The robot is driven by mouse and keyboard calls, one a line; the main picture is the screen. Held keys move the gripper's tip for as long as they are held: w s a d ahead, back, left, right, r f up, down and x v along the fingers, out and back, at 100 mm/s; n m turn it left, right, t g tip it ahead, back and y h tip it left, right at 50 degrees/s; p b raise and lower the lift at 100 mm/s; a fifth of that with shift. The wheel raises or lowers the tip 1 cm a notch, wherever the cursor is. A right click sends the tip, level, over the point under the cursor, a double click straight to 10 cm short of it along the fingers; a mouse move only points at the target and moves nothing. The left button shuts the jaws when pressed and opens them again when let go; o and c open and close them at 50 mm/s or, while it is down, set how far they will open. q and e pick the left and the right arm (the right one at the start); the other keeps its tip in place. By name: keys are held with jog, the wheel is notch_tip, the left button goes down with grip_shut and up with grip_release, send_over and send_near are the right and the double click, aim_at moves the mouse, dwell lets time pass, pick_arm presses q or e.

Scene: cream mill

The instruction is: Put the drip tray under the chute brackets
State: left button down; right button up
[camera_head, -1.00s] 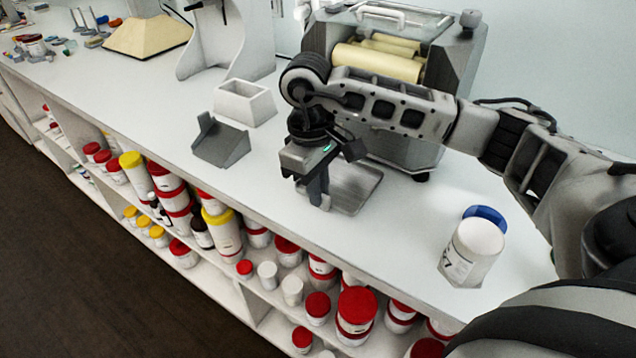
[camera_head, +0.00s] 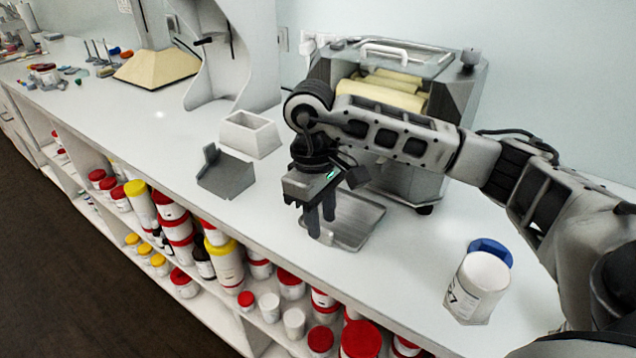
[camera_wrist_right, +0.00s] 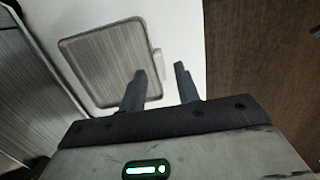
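The drip tray is a shallow, square, brushed-metal tray (camera_head: 362,222) lying flat on the white counter in front of the mill (camera_head: 402,165). In the right wrist view the tray (camera_wrist_right: 100,65) has a raised rim and a small pale tab on its side facing the fingers. My right gripper (camera_head: 320,232) is at the tray's left, front-side edge; its fingers (camera_wrist_right: 161,82) are apart with nothing between them. One finger overlaps the tray's edge in the wrist view; whether they touch is unclear. I cannot make out the chute brackets at the mill's front, partly hidden by my right arm. My left gripper is not in view.
A grey angled scoop-like part (camera_head: 228,178) and a white open box (camera_head: 250,136) stand left of the gripper. A white jar (camera_head: 478,288) with a blue lid (camera_head: 490,250) behind it stands at the right. The counter's front edge is close; shelves of tubs lie below.

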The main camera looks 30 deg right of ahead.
jog(key=r, duration=0.6)
jog(key=shift+w+a+b, duration=0.15)
jog(key=shift+w+b, duration=0.2)
jog(key=shift+b, duration=0.05)
notch_tip(320, 180, up, 4)
jog(key=shift+w+a+r+p, duration=0.1)
jog(key=shift+r+p, duration=0.15)
jog(key=shift+p, duration=0.25)
